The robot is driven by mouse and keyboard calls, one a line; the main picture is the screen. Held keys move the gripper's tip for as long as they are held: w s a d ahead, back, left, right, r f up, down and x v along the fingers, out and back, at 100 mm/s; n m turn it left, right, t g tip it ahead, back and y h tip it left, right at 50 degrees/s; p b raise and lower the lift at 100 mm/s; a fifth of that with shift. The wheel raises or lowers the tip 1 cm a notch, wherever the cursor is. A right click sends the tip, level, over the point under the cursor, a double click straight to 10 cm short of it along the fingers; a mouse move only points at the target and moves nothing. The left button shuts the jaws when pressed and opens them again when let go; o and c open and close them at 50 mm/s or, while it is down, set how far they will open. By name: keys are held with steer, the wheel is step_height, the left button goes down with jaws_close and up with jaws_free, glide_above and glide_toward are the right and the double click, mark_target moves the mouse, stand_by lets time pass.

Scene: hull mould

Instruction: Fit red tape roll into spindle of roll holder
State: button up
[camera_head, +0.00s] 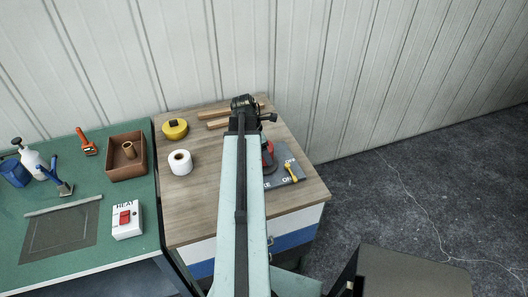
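My arm reaches across the wooden-topped cabinet, and my gripper (246,108) is near its back edge, over some wooden strips. The gripper is dark and small here, and I cannot tell whether it is open or shut or holds anything. A red round thing (269,157), possibly the red tape roll, shows just right of my arm, on or above a grey lettered board (272,182). My arm hides part of both. I cannot make out the roll holder's spindle for sure; it may be behind my arm.
On the cabinet top (195,215) are a white roll (180,162), a yellow round thing (175,129), wooden strips (212,113) and a yellow tool (290,172). The wall stands close behind.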

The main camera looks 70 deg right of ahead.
steer(key=shift+f+b, duration=0.8)
steer(key=shift+f, duration=0.1)
steer(key=o, duration=1.7)
steer(key=shift+r, duration=0.1)
steer(key=p+v, duration=0.7)
steer(key=shift+w+a+r, duration=0.1)
steer(key=shift+r, duration=0.2)
